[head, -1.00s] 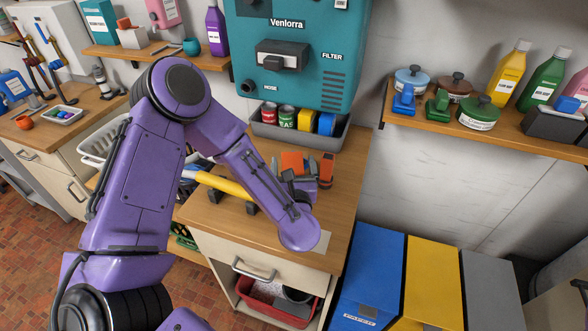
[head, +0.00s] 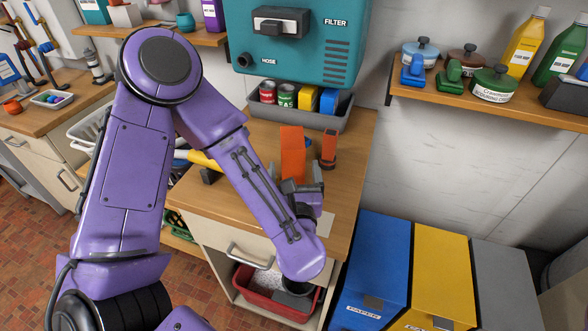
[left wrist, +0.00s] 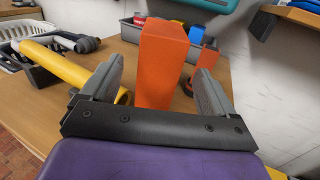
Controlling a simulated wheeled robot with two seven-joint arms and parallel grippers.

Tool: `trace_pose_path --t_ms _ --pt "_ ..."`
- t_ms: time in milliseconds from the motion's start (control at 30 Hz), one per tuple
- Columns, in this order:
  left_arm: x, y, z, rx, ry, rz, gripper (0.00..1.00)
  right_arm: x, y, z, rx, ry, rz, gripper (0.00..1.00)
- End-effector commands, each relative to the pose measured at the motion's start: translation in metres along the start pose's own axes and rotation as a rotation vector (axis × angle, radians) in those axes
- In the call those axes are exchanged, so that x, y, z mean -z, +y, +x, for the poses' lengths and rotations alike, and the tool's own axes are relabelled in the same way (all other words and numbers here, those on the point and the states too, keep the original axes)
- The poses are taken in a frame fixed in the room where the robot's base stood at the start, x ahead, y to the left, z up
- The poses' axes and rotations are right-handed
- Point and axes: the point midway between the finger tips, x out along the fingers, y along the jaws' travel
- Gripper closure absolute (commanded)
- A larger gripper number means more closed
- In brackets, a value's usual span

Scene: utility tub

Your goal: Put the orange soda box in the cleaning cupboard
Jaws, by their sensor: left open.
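The orange soda box (head: 292,150) stands upright on the wooden counter (head: 348,155), a plain orange block. In the left wrist view the box (left wrist: 163,60) rises between and just beyond my gripper fingers. Its lower part is hidden behind the gripper body. My left gripper (head: 301,185) is open at the near side of the box; its spread fingers (left wrist: 160,88) show gaps to the box on both sides. Under the counter is a cabinet with a drawer (head: 222,238) and an open lower space; I cannot tell whether it is the cleaning cupboard.
A smaller orange item (head: 329,148) stands just right of the box. A grey bin (head: 338,118) with cans and boxes sits behind, below a teal machine (head: 330,58). A yellow tube (left wrist: 72,72) lies left. A red tub (head: 262,290) is below the drawer.

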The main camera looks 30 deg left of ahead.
Motion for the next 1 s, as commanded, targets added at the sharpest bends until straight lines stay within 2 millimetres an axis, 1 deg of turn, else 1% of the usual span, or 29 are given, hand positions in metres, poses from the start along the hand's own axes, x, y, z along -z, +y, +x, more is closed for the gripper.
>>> trace_pose_path --t_ms 33,67,200,267,367,400,500,600,733,767,800,867,900,967,1000 --pt "-0.005 0.001 0.010 -0.006 0.001 -0.001 0.12 0.003 0.001 -0.008 0.000 0.000 0.000 0.57" --pt "-0.006 0.001 0.015 -0.006 0.002 -0.001 0.12 0.004 0.001 -0.011 0.000 0.000 0.000 0.57" --pt "-0.004 0.001 0.031 -0.003 0.001 0.000 0.12 0.007 0.002 -0.017 0.000 0.000 0.000 0.57" --pt "-0.004 0.001 0.040 -0.004 0.002 0.001 0.12 0.010 0.002 -0.024 0.000 0.000 0.000 0.57" --pt "-0.003 0.000 0.059 -0.005 0.003 0.003 0.12 0.015 0.004 -0.038 0.000 0.000 0.000 0.57" --pt "-0.001 0.000 0.066 -0.005 0.002 0.001 0.12 0.017 0.004 -0.040 0.000 0.000 0.000 0.57" --pt "0.001 -0.001 0.079 -0.003 0.000 0.000 0.12 0.018 0.004 -0.043 0.000 0.000 0.000 0.57" --pt "0.004 -0.001 0.082 0.000 0.000 0.001 0.12 0.017 0.004 -0.042 0.000 0.000 0.000 0.57" --pt "0.004 -0.001 0.082 0.001 0.000 0.001 0.12 0.017 0.004 -0.041 0.000 0.000 0.000 0.57" --pt "0.004 -0.001 0.082 0.001 0.000 0.001 0.15 0.017 0.004 -0.041 0.000 0.000 0.000 0.57" --pt "0.004 -0.001 0.082 0.000 0.000 0.001 0.28 0.017 0.004 -0.041 0.000 0.000 0.000 0.57" --pt "0.004 -0.001 0.082 0.000 0.000 0.001 0.47 0.017 0.004 -0.041 0.000 0.000 0.000 0.57" --pt "0.004 -0.001 0.082 0.000 0.000 0.000 0.61 0.017 0.004 -0.041 0.000 0.000 0.000 0.57" --pt "0.004 -0.001 0.082 0.001 0.000 0.000 0.80 0.017 0.004 -0.041 0.000 0.000 0.000 0.57" --pt "0.003 -0.002 0.082 0.001 -0.001 -0.001 0.93 0.017 0.004 -0.041 0.000 0.000 0.000 0.57"
